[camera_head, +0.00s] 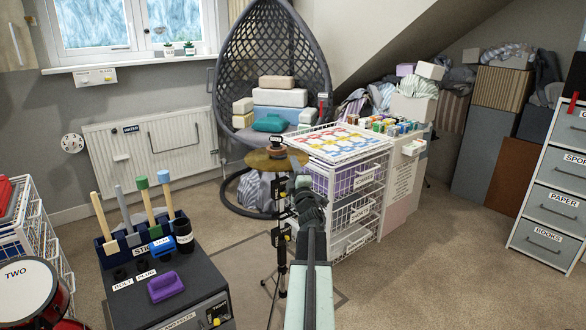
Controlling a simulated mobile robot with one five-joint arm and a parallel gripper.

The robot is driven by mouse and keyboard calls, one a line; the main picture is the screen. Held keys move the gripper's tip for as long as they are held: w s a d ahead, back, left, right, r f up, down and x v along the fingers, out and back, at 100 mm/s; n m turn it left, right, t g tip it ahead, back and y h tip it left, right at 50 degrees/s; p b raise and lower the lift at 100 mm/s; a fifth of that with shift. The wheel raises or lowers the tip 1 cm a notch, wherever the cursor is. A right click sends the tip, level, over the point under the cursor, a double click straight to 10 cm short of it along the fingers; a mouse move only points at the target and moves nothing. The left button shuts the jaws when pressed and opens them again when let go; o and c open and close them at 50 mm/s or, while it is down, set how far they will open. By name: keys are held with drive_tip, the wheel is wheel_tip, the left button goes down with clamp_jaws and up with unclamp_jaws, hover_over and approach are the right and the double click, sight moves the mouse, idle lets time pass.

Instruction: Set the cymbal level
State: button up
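The cymbal (262,161) is a gold disc near the middle of the view, in front of the hanging chair. A small dark and brown piece (277,148) sits at its centre. A thin black stand (281,245) with spread legs shows below it. I cannot tell from this angle whether the disc is tilted. My gripper (300,184) is dark and points away from me, just right of the stand and below the cymbal's right edge in the picture. My arm hides part of the floor. The fingertips are too small and dark to show whether they are open.
A white wire drawer unit (345,190) with a colourful tray on top stands close on the right. A black case (190,290) with mallets and a purple block is front left. A red drum (30,290) is at the left edge. Open carpet lies to the right.

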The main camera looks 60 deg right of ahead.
drive_tip(key=b+v, duration=0.2)
drive_tip(key=v, duration=0.6)
